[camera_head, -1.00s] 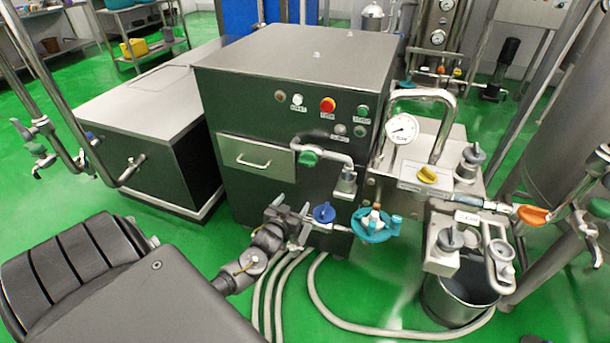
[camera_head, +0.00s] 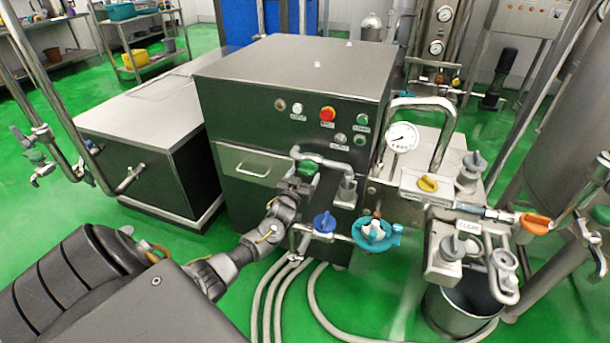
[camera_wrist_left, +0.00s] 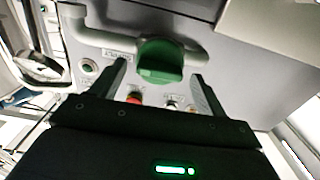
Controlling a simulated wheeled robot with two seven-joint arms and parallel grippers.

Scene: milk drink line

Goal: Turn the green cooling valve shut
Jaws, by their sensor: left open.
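The green cooling valve (camera_head: 306,168) is a green knob on a short grey pipe at the front of the dark machine cabinet. It also shows in the left wrist view (camera_wrist_left: 160,62), at the top centre. My left gripper (camera_head: 297,180) is at the knob, and its fingers partly cover it in the head view. In the left wrist view the two fingers (camera_wrist_left: 160,85) are spread apart, one on each side of the knob, with gaps between them and it. The left gripper is open and holds nothing. My right gripper is not in view.
A blue valve (camera_head: 325,222) and a teal handwheel (camera_head: 376,233) sit just below and right of the knob. A pressure gauge (camera_head: 402,137), a yellow knob (camera_head: 428,184) and an orange handle (camera_head: 535,223) are further right. Hoses (camera_head: 320,300) lie on the green floor.

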